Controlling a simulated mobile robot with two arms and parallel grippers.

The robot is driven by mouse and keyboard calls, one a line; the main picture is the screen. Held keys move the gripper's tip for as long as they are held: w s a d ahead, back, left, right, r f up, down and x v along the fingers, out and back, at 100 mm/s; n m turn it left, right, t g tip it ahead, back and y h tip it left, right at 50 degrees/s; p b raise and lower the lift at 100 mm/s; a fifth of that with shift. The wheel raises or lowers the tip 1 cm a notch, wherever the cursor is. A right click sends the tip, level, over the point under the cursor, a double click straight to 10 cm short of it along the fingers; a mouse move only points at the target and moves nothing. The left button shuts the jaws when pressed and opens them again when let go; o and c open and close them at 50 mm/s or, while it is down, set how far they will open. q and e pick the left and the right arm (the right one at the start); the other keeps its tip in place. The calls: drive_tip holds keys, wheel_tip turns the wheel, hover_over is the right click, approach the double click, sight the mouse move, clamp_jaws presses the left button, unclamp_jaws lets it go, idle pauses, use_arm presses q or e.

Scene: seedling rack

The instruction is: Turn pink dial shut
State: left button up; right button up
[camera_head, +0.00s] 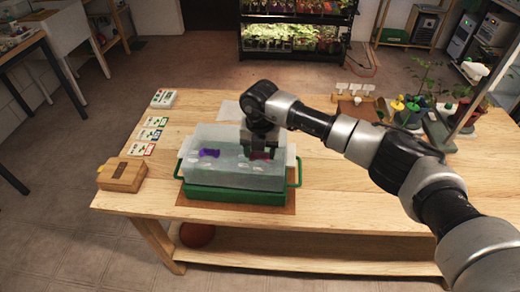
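A translucent propagator lid (225,178) sits on a green tray (235,196) with handles at both ends. The pink dial (260,156) is on the right part of the lid's top, mostly hidden under my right gripper. My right gripper (260,152) points down with its fingertips at the pink dial. It is too small and covered to tell whether the fingers grip it or stand open around it. A purple dial (209,152) lies to the left on the same lid. My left gripper is not in view.
A wooden box (122,174) and several seed packets (149,134) lie left of the tray. Small pots, tools and plants (410,107) stand at the table's back right. The table (345,190) has bare room right of the tray.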

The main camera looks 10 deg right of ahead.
sight(260, 153)
wheel_tip(260, 153, up, 11)
drive_tip(key=b, duration=0.2)
idle(0.6)
drive_tip(key=shift+f, duration=0.15)
